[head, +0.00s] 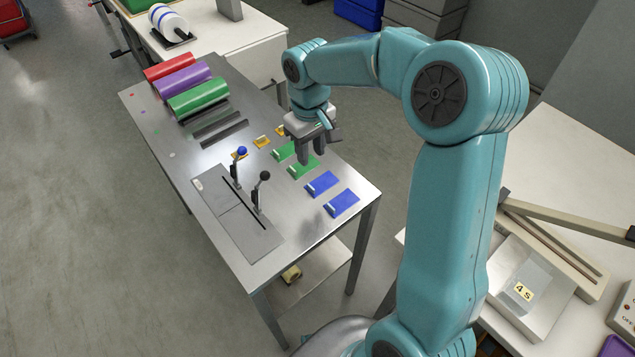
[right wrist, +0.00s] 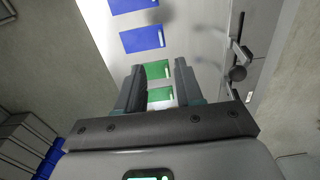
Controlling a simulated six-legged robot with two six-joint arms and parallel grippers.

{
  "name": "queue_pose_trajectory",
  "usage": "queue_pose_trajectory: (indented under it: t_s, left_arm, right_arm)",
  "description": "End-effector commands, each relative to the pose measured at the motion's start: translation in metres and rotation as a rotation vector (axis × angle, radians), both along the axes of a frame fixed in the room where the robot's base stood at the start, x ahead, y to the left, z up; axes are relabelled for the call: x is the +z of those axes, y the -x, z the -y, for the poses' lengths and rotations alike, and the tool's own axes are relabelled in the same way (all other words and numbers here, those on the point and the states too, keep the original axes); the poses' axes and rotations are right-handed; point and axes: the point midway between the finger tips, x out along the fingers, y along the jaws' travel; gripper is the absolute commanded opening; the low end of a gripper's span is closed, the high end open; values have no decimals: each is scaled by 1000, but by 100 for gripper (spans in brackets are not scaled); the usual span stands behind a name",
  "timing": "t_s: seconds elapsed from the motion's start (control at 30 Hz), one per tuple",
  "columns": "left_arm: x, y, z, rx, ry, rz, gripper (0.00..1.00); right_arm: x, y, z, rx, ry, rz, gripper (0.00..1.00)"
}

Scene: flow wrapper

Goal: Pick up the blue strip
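Two blue strips lie flat on the steel table, the nearer one (head: 342,203) close to the table's right corner and the other one (head: 322,183) just behind it. Both show in the right wrist view, one whole strip (right wrist: 142,39) and one cut by the top edge (right wrist: 132,5). My right gripper (head: 311,157) points down above the green strips, behind the blue ones. Its fingers are apart with nothing held; in the right wrist view a green strip (right wrist: 158,70) shows between and below them. My left gripper is in no view.
Green strips (head: 302,166) and yellow strips (head: 262,142) continue the row. A plate with two upright levers (head: 257,190) stands left of the strips. Purple (head: 182,81), red and green rolls lie at the table's far end.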

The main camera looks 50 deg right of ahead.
Motion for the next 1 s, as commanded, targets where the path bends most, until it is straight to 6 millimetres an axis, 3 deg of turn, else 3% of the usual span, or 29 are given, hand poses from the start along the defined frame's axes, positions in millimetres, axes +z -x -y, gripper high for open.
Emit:
queue_pose_trajectory:
  t_s: [0.1,0.23,0.47,0.73,1.0]
  left_arm:
    - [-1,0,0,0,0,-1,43]
    - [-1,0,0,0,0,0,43]
    - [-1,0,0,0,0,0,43]
    - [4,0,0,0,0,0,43]
    - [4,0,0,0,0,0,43]
  right_arm:
    - [-30,2,-1,-1,-3,-5,36]
    - [-55,3,-1,0,-1,-3,36]
    - [-73,1,-1,-2,-1,-1,36]
    - [-115,-3,0,-1,-2,-2,36]
    - [-122,-4,0,-2,-2,2,36]
